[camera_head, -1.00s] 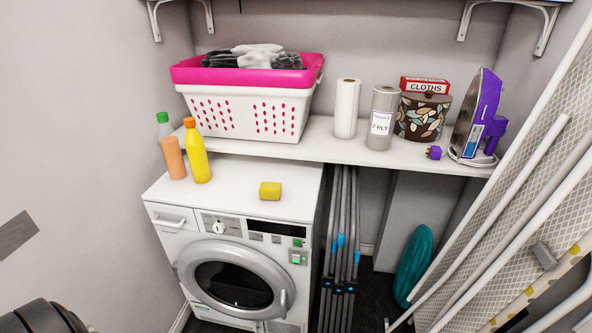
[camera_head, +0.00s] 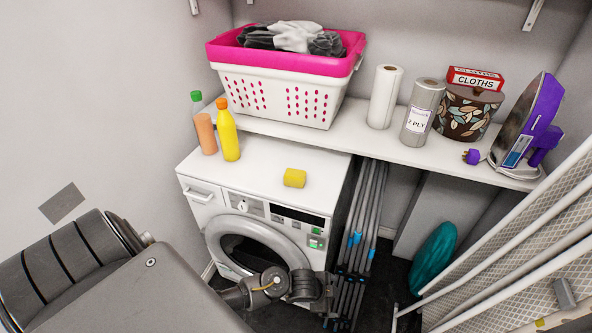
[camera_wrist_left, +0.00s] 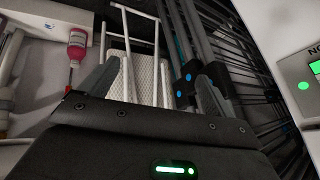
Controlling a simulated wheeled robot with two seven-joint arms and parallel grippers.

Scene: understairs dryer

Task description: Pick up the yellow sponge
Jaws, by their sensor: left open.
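The yellow sponge (camera_head: 295,178) lies on the white top of the washing machine (camera_head: 262,165), near its front edge, with clear space around it. My left arm comes in from the lower left, and my left gripper (camera_head: 312,288) is in front of the machine, lower than the sponge and apart from it. Its fingers are hard to make out in the head view. In the left wrist view the gripper (camera_wrist_left: 160,82) is open with nothing between its fingers, and the sponge does not show there. My right gripper is not in view.
An orange bottle and a yellow bottle (camera_head: 228,135) stand left of the sponge. A shelf behind holds a pink-rimmed basket (camera_head: 285,85), paper rolls, a patterned tin and an iron (camera_head: 530,125). Folded grey poles (camera_head: 365,215) stand right of the machine. An ironing board leans at the right.

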